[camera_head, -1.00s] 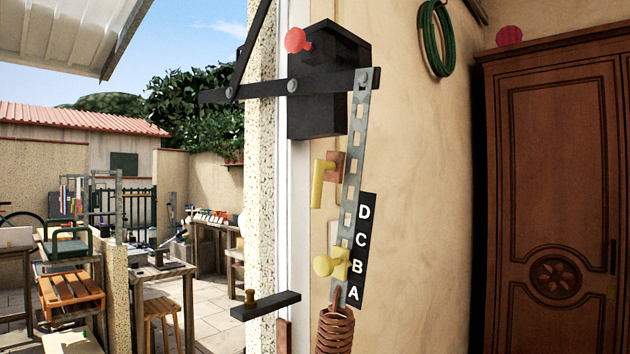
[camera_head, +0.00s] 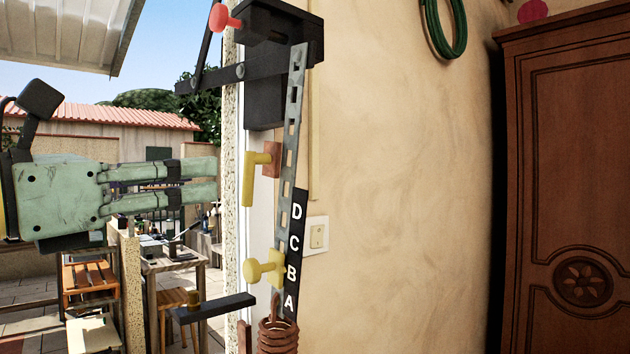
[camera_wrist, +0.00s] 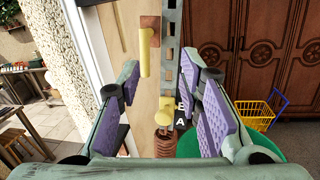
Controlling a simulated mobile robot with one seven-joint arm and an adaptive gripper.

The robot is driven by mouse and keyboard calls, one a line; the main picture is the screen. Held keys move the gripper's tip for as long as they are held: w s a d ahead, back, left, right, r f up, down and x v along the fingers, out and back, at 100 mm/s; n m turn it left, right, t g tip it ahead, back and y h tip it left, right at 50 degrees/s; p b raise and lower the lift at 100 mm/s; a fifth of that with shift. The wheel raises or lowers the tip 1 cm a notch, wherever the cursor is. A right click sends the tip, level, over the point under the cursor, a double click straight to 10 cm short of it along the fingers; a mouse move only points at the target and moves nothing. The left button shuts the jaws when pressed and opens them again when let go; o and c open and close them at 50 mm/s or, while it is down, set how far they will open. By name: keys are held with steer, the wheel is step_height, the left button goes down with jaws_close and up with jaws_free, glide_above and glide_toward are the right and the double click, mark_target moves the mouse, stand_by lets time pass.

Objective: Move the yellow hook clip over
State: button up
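A coiled spring (camera_head: 278,335) hangs at the strip's lower end. My gripper (camera_head: 215,178) is open and empty, to the left of the strip and higher than the clip. In the wrist view my gripper (camera_wrist: 165,105) has its purple pads wide apart. The clip (camera_wrist: 166,110) shows between them, farther off and not touched.
A yellow handle (camera_head: 249,178) on a wooden block stands above the clip. A black bar (camera_head: 214,307) juts out lower left. A black box with a red knob (camera_head: 219,17) is above. A wooden wardrobe (camera_head: 570,180) stands at the right.

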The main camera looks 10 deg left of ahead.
mark_target(244, 182)
steer(key=w+d+p, duration=0.1)
steer(key=w, duration=0.2)
steer(key=w+d+y+p, duration=0.1)
steer(key=w, duration=0.3)
steer(key=w+d+n+y+p, duration=0.1)
steer(key=w, duration=0.3)
steer(key=shift+w+f, duration=0.1)
steer(key=shift+f, duration=0.25)
steer(key=shift+c, duration=0.6)
jaws_close()
